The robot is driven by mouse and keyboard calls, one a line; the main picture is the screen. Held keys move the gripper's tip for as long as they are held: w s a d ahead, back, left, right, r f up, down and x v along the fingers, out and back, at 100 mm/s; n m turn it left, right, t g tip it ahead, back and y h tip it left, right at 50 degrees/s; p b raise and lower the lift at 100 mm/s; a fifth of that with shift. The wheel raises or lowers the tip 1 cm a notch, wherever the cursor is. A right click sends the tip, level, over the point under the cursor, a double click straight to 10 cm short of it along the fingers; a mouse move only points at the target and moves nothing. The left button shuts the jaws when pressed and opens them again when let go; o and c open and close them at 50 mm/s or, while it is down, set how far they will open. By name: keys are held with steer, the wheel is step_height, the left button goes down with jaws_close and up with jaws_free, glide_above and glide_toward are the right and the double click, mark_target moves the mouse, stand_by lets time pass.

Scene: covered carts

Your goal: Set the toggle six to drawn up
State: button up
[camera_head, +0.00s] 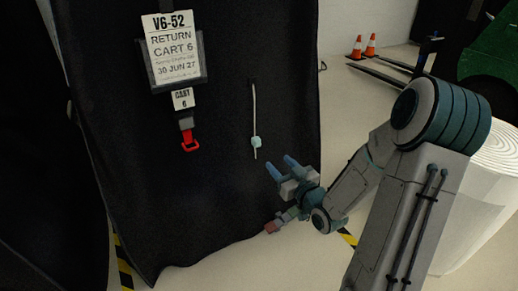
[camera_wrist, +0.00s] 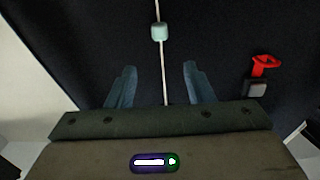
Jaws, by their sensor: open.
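The toggle (camera_head: 256,141) is a small pale teal bead on a light cord (camera_head: 254,105) that hangs down the dark cover of cart 6. The bead sits low on the cord, with a short tail of cord below it. My gripper (camera_head: 281,166) is open and empty, a little below and to the right of the toggle in the head view. In the wrist view the toggle (camera_wrist: 159,32) lies beyond the fingertips, and the cord runs down between the two open blue fingers (camera_wrist: 158,70). The gripper does not touch the toggle.
A red pull loop (camera_head: 190,142) hangs under the "CART 6" tag (camera_head: 182,99) and the return label (camera_head: 173,45), left of the cord. Orange cones (camera_head: 370,46) and a white ribbed cylinder (camera_head: 487,190) stand to the right. Another dark cover is at far left.

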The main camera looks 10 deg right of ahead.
mark_target(258, 142)
steer(key=b+x, duration=0.3)
steer(key=x, duration=1)
steer(key=shift+w+a, duration=0.1)
